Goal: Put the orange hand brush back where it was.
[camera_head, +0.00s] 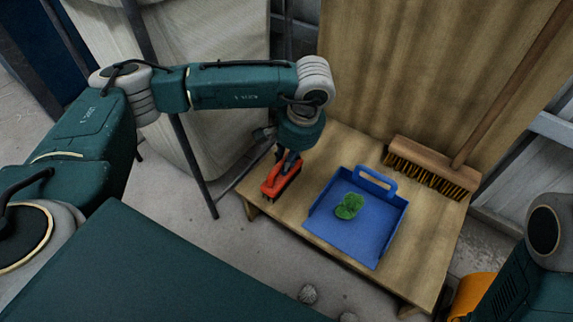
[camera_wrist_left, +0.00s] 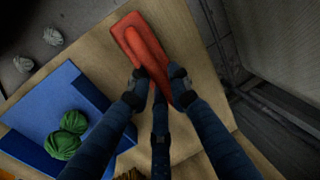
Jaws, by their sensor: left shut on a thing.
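The orange hand brush (camera_head: 281,177) is at the left end of the low wooden table (camera_head: 410,261). My left gripper (camera_head: 289,158) is above it and shut on its handle. In the left wrist view the brush (camera_wrist_left: 140,38) lies between the two fingertips (camera_wrist_left: 158,88), with its broad end pointing away from the gripper. Its bristles face down toward the table top; I cannot tell whether they touch it. Of my right arm only a part shows at the right edge; its gripper is not in view.
A broom (camera_head: 432,168) rests on the table's back right. A pale sack (camera_head: 215,130) stands left of the table. Grey crumpled lumps (camera_head: 308,294) lie on the floor in front.

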